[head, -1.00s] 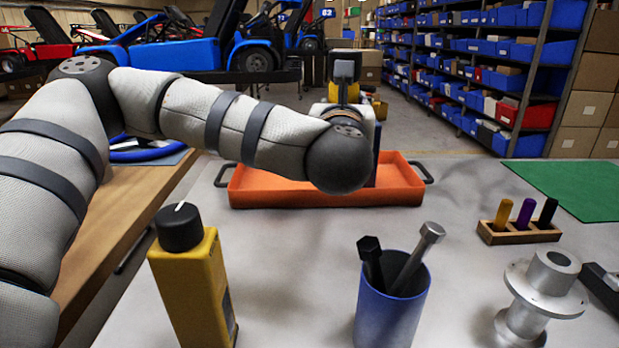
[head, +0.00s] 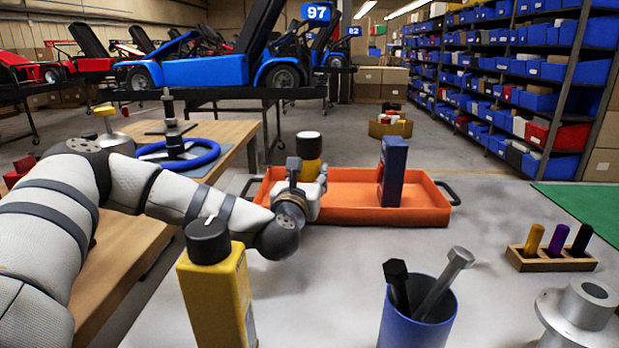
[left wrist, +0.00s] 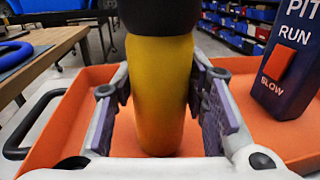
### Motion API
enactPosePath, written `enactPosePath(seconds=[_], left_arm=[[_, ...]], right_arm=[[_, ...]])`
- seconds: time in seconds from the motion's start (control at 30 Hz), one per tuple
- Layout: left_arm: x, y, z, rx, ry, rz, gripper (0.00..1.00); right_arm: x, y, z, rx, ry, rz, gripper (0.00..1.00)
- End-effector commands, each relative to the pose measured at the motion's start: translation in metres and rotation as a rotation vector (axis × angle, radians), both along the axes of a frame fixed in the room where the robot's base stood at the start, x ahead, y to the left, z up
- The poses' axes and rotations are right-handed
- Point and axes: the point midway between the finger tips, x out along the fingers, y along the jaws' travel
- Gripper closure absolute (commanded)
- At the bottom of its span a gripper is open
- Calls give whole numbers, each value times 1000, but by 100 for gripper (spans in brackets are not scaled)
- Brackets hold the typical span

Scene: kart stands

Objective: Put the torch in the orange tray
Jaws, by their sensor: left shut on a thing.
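The torch (head: 309,157) is a yellow cylinder with a black top, upright at the left part of the orange tray (head: 345,215). My left gripper (head: 305,180) is shut on it from the near side. In the left wrist view the torch (left wrist: 160,95) stands between the two finger pads (left wrist: 165,105), with the tray (left wrist: 70,115) around and below it. I cannot tell whether its base touches the tray floor. My right gripper is in neither view.
A dark blue box (head: 392,170) with an orange switch stands upright in the tray, right of the torch. In front are a yellow box with a black knob (head: 215,295), a blue cup with bolts (head: 418,318) and a peg block (head: 540,262). Bare table lies between.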

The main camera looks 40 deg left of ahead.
Motion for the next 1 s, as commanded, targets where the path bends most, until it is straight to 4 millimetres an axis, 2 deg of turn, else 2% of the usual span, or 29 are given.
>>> enactPosePath(seconds=[0.2, 0.23, 0.3, 0.33, 0.67, 1.0], left_arm=[[0, 0, -1, 1, -1, 0, 97], [0, 0, -2, -1, 1, 0, 58], [0, 0, -1, 0, 0, 0, 42], [0, 0, -1, 1, -1, 0, 40], [-2, -2, 4, -1, -3, -1, 40], [-57, -36, 0, -1, 0, -2, 40]], right_arm=[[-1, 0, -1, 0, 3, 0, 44], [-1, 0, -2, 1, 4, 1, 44], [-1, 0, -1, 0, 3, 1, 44], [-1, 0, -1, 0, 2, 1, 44], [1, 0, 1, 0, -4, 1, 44], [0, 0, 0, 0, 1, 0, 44]])
